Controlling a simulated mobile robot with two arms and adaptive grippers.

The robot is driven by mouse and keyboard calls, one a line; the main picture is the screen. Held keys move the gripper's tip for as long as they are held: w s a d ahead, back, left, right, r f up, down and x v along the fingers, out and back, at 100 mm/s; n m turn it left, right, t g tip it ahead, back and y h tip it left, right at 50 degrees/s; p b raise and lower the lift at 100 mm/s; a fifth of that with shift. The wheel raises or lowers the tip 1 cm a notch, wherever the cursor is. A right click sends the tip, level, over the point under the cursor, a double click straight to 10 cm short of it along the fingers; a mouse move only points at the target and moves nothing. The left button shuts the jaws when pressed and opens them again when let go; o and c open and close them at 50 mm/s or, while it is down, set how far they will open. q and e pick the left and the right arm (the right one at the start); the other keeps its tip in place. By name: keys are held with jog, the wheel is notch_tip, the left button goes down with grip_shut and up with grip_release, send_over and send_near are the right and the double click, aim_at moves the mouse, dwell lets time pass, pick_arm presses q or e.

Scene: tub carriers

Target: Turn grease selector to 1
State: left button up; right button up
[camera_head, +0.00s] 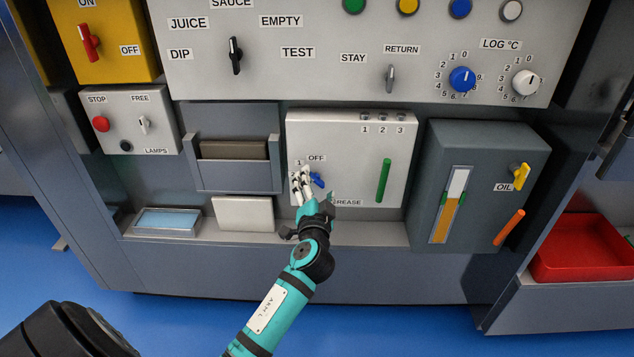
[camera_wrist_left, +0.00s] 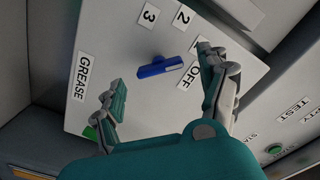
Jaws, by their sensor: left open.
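The grease selector is a small blue bar knob (camera_head: 318,180) on the front of a white box (camera_head: 345,130). In the head view my left gripper (camera_head: 303,178) is in front of the knob and hides part of it. In the left wrist view the whole blue knob (camera_wrist_left: 161,67) shows, with its white-marked end towards the OFF label (camera_wrist_left: 188,78). The labels 1, 2 and 3 lie around it. My left gripper (camera_wrist_left: 161,72) is open, its fingers apart with the knob showing between them. Contact cannot be told. My right gripper is not in view.
A green lever (camera_head: 384,180) is on the same box, right of the knob. A dark oil unit (camera_head: 480,170) with a yellow valve (camera_head: 520,176) stands further right. A grey ledge (camera_head: 370,233) runs beneath. A red tray (camera_head: 580,262) sits at the far right.

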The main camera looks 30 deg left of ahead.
pick_arm(q)
jog(key=v, duration=0.9)
jog(key=shift+s, duration=0.35)
jog(key=shift+d, duration=0.1)
